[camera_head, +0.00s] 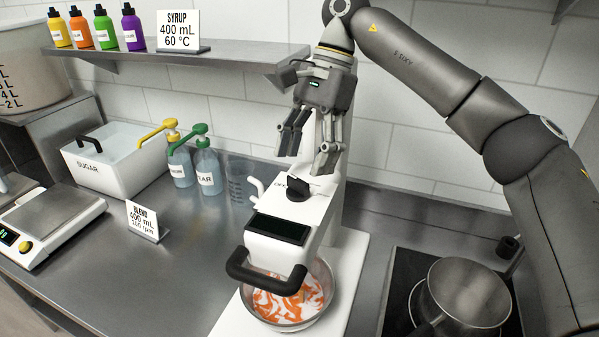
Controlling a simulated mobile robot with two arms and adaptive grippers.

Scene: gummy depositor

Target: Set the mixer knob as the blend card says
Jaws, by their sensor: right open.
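The white stand mixer (273,240) stands on a white base in the middle. Its black knob (299,189) sits on top of the mixer head, behind a dark display (281,229) that shows no readable figures. A black handle (265,274) juts from the front. The blend card (144,221) stands on the counter to the left and reads "BLEND 400 mL" with a smaller line that looks like "100 rpm". My right gripper (308,150) is open and empty, pointing down above and slightly behind the knob, apart from it. My left gripper is not in view.
The mixer bowl (329,290) holds orange and white bits. A scale (48,228), sugar bin (103,168), pump bottles (207,170) and clear jug (240,183) stand left. A pot (468,292) is on the right hob. A shelf (180,58) with a syrup card (178,30) hangs behind.

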